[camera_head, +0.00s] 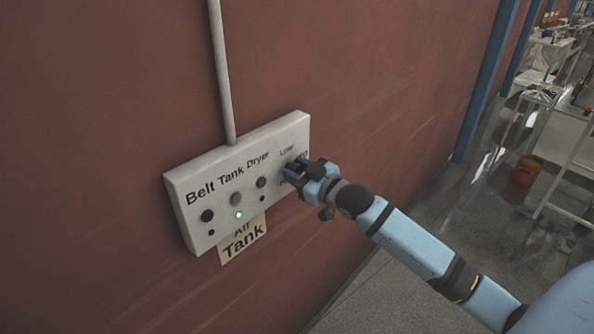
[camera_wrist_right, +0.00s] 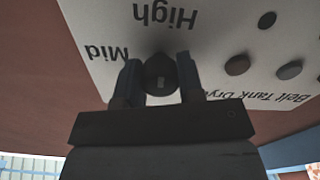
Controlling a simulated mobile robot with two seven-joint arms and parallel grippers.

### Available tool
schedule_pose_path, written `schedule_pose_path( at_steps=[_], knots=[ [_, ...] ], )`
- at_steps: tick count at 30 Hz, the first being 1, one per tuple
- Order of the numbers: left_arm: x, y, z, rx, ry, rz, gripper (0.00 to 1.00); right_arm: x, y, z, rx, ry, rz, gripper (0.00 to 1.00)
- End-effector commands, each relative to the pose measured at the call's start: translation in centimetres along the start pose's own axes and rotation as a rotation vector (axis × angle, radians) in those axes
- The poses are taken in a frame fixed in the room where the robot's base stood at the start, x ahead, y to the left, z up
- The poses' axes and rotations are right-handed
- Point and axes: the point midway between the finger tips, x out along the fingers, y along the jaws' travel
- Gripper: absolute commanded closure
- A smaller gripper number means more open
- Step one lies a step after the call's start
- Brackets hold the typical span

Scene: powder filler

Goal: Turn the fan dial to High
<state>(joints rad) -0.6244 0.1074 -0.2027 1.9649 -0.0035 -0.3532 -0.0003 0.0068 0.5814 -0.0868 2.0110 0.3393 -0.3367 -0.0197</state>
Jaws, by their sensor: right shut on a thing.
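The fan dial (camera_wrist_right: 161,75) is a dark round knob on the white control panel (camera_head: 205,228) on the red wall. My right gripper (camera_wrist_right: 160,82) is shut on the dial, one finger on each side. In the right wrist view the panel appears upside down, with "High" above the dial and "Mid" to its left. In the head view my right gripper (camera_head: 297,176) covers the dial and part of the labels; "Low" shows above it. The dial's pointer direction cannot be told. My left gripper is not in view.
The panel also carries several dark buttons (camera_head: 207,215) and a lit green light (camera_head: 239,214). An "Air Tank" sign (camera_head: 243,240) hangs below it, and a pipe (camera_head: 222,70) runs up from it.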

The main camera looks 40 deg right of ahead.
Motion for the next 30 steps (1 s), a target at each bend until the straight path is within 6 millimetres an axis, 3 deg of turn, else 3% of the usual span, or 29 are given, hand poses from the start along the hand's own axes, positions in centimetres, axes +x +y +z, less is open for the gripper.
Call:
schedule_pose_path(
  at_steps=[17, 18, 21, 30],
  knots=[
    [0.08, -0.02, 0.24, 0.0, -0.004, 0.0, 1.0, 0.0, 0.01, -0.02, 0.037, 0.0, 0.0, 0.89],
    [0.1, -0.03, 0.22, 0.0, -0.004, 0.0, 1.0, 0.0, 0.01, -0.02, 0.037, 0.0, 0.0, 0.63],
    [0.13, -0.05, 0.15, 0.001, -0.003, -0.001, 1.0, 0.0, 0.01, -0.02, 0.036, 0.0, 0.0, 0.4],
    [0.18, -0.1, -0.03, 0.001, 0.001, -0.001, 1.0, -0.13, 0.0, 0.03, 0.035, 0.0, 0.0, 0.4]
  ],
)
